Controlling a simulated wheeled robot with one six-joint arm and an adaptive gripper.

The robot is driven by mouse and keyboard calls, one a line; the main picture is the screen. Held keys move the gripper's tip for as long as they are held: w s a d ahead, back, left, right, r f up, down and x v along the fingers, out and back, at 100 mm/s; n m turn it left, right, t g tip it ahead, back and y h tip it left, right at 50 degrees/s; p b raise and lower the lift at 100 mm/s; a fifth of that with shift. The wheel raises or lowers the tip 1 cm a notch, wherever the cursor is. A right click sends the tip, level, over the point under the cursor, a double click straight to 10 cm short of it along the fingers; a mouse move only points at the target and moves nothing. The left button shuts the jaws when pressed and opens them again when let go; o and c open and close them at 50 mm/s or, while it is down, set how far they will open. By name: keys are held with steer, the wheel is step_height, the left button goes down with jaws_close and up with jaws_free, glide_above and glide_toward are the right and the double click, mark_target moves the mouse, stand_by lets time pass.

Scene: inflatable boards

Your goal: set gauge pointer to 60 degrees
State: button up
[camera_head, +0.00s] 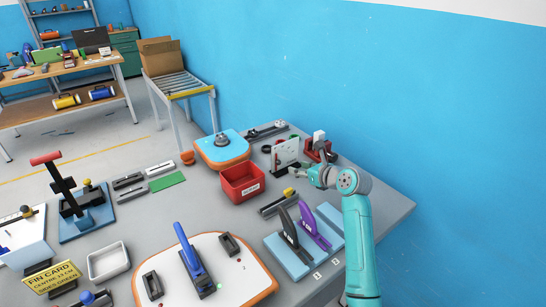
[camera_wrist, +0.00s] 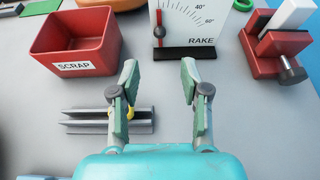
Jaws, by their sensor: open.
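Marks at 40 and 60 degrees show; the top of the plate is cut off in the wrist view. In the head view the gauge (camera_head: 285,152) stands near the back wall. My gripper (camera_wrist: 158,80) is open and empty, its fingers apart from the gauge and in front of it. It also shows in the head view (camera_head: 300,172).
A red SCRAP bin (camera_wrist: 75,40) stands left of the gauge. A red clamp-like fixture (camera_wrist: 272,48) with a white block stands close on the right. A grey slotted rail (camera_wrist: 85,122) lies below the left finger. Bare grey table lies between my fingers and the gauge.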

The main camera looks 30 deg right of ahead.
mark_target(280, 163)
steer(key=x, duration=1.1)
jaws_close()
